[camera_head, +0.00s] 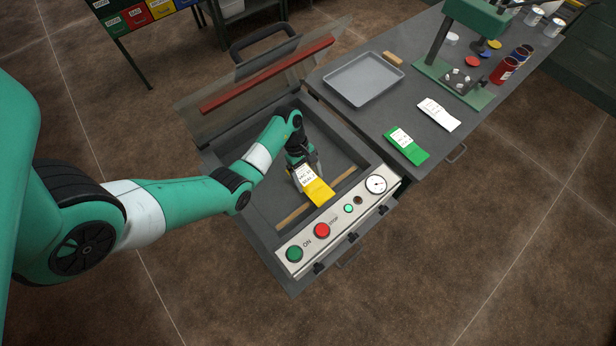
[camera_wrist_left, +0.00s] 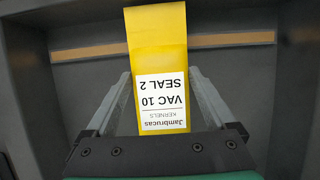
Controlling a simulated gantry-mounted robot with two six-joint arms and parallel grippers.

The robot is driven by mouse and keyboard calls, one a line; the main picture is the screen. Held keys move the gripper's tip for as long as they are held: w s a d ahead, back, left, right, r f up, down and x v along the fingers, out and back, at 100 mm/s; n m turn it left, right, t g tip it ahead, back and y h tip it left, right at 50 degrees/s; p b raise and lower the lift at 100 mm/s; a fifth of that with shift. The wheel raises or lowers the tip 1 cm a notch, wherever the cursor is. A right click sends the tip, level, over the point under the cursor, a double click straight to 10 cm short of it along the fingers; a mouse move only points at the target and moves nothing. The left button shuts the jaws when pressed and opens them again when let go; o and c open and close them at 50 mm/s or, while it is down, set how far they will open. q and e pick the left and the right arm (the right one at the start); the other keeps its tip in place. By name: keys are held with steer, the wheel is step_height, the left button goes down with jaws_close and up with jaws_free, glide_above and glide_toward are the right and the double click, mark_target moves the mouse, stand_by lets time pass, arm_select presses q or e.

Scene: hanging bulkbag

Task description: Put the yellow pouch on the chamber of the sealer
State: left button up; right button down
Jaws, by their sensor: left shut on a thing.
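The yellow pouch (camera_head: 319,192) with a white label is inside the open chamber of the sealer (camera_head: 262,207). My left gripper (camera_head: 304,172) is shut on the pouch, with a finger at each side of it. In the left wrist view the pouch (camera_wrist_left: 157,50) shows between the two fingers (camera_wrist_left: 162,105), its label reading "Jambrucas KERNELS VAC 10 SEAL 2". Its far end lies over the tan seal bar (camera_wrist_left: 230,39). I cannot tell whether the pouch touches the chamber floor. The sealer's clear lid (camera_head: 262,80) is raised. My right gripper is not in view.
The sealer's front panel (camera_head: 335,222) has green and red buttons and a gauge. On the bench to the right are a grey tray (camera_head: 363,79), a green pouch (camera_head: 406,145) and a white pouch (camera_head: 439,114). A green press, cans and cups stand farther back.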

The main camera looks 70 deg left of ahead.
mark_target(303, 173)
arm_select(q)
steer(key=shift+f, duration=1)
steer(key=shift+f, duration=0.1)
steer(key=o, duration=1.3)
steer(key=shift+r, duration=0.2)
steer(key=p+v, duration=0.1)
steer(key=v, duration=0.6)
steer(key=shift+a+r+p, duration=0.1)
steer(key=shift+r+p, duration=0.05)
steer(key=shift+p, duration=0.2)
